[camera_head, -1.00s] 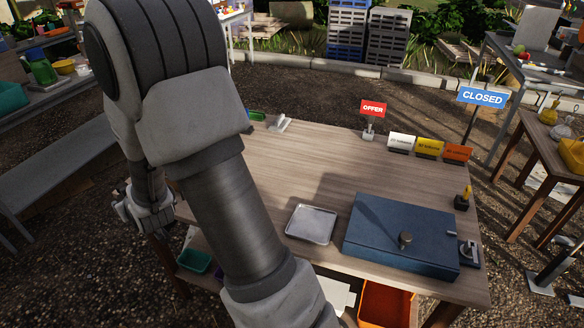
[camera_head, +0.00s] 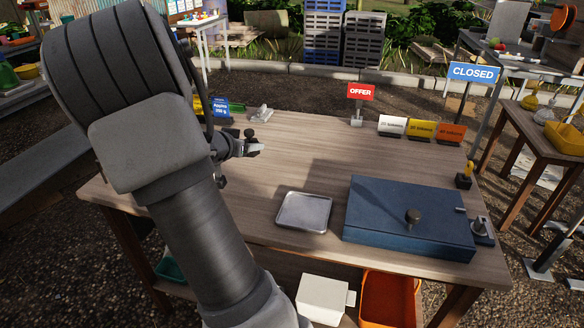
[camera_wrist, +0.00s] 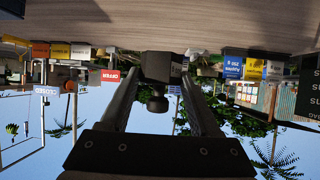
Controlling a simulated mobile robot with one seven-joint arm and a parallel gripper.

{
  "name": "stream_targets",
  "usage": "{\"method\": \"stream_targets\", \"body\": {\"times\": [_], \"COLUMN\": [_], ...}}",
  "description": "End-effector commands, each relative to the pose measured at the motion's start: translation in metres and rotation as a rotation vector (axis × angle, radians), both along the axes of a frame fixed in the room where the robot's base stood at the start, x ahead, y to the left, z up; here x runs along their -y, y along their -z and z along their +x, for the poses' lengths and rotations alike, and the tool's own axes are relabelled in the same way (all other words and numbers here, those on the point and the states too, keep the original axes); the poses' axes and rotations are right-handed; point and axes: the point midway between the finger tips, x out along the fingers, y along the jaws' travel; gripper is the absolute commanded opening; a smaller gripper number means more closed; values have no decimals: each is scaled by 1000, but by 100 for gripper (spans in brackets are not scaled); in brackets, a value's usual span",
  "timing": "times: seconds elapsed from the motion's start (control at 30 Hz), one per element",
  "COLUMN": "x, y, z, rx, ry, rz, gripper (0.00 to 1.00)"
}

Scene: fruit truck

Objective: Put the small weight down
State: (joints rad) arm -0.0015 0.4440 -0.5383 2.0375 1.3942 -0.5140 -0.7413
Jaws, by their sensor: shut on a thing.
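The small weight (camera_wrist: 157,68) is a dark block with a round knob, held between the two fingers of my gripper (camera_wrist: 165,82) in the wrist view, which is upside down. In the head view my gripper (camera_head: 247,147) is over the left part of the wooden table (camera_head: 285,160), shut on the weight, which is hard to make out there. The wrist view shows the tabletop (camera_wrist: 200,22) along its upper edge. Whether the weight touches the table I cannot tell.
An OFFER sign (camera_head: 361,92) and coloured cards (camera_head: 421,129) stand along the back edge. The table middle is clear.

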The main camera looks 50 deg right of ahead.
Motion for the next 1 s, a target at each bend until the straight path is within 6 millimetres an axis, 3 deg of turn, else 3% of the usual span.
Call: {"method": "stream_targets", "body": {"times": [0.13,0.27,0.8,1.0], "x": [16,20,-50,-59], "y": [4,6,68,75], "z": [-14,-18,53,62], "rx": [3,2,1,1], "ry": [81,111,114,118], "rz": [-2,-2,-2,-1], "gripper": [0,0,0,0]}}
